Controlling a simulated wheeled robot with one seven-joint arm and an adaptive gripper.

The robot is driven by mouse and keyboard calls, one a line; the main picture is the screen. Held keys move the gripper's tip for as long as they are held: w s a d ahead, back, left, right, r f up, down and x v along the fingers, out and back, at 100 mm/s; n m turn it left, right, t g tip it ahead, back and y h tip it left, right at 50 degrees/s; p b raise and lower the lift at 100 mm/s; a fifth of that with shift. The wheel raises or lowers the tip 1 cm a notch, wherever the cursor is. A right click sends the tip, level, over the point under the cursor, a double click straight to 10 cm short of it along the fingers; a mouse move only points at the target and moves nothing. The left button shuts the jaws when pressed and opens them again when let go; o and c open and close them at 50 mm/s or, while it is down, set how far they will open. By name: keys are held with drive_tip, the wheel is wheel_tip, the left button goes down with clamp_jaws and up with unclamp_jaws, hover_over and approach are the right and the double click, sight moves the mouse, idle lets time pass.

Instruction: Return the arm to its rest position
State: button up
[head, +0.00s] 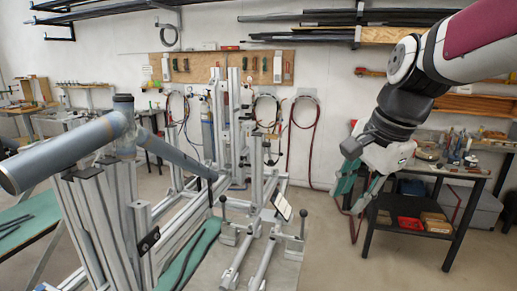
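My gripper (350,200) hangs from my arm on the right side of the head view. It points down and to the left, in the air in front of the dark shelf table. Its two fingers are apart, with nothing visible between them. The grey frame jig (200,200) stands on the floor to the left, with a gap between it and my gripper in the picture. A grey-blue tube (70,152) lies across the jig's left posts.
A dark table (460,172) with a lower shelf stands behind my gripper on the right. A red bin (410,223) sits on that shelf. A pegboard (215,67) with tools hangs on the back wall. Open floor (345,262) lies between the jig and the table.

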drive_tip(key=s+f+n+t+h, duration=0.1)
drive_tip(key=s+n, duration=0.5)
drive_tip(key=s, duration=0.2)
drive_tip(key=s+d+f+n+t, duration=0.1)
drive_tip(key=s+f+n, duration=0.1)
drive_tip(key=s+n, duration=0.4)
drive_tip(key=s, duration=0.3)
drive_tip(key=shift+s+d+h, duration=0.25)
drive_tip(key=shift+d+h, duration=0.05)
drive_tip(key=shift+h, duration=0.1)
drive_tip(key=shift+w+f, duration=0.1)
